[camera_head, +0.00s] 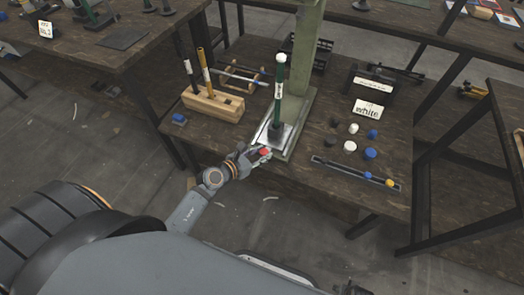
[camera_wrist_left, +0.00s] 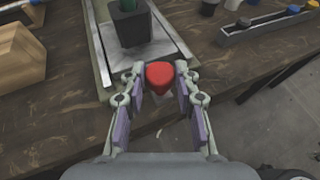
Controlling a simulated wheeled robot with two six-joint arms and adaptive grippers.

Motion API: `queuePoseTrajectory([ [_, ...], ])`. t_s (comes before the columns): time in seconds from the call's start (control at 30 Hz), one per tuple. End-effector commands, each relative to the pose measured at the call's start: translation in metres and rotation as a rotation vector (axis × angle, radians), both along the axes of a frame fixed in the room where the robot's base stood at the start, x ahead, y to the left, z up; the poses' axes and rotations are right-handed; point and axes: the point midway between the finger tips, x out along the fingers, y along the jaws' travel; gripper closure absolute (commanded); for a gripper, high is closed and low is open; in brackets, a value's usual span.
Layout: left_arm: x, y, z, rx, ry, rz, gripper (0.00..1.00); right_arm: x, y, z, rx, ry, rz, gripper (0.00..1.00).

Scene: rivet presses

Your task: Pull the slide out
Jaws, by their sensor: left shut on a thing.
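The slide is a pale metal plate (camera_wrist_left: 143,55) between two rails at the foot of the green press column (camera_head: 303,50). A dark block (camera_wrist_left: 131,24) stands on the plate, with a green rod (camera_head: 278,95) above it. A red knob (camera_head: 265,152) is at the slide's front end, near the table edge; it also shows in the left wrist view (camera_wrist_left: 159,74). My left gripper (camera_head: 257,154) is shut on the red knob, one finger on each side. The knob's join to the slide is hidden. My right gripper is not in view.
A wooden block (camera_head: 213,104) with upright tools stands left of the press. Several blue, white and black caps and a narrow tray (camera_head: 352,172) lie to the right. A white label sign (camera_head: 367,110) stands behind them. Open floor lies in front of the table edge.

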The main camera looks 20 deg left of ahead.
Motion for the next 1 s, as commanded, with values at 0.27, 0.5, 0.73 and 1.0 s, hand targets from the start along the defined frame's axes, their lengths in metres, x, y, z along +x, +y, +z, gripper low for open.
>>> queuePoseTrajectory([
  [0.27,-0.003,0.000,-0.002,0.000,0.005,-0.002,1.00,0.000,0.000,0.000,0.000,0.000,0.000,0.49],
  [0.5,-0.004,0.000,-0.003,0.000,0.008,-0.003,0.59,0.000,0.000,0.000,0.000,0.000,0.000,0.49],
  [0.73,-0.003,0.000,-0.002,-0.001,0.005,-0.002,0.47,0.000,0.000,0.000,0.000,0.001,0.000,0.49],
  [1.0,-0.013,0.005,0.002,0.003,0.006,-0.002,0.47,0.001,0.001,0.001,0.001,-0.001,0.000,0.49],
])
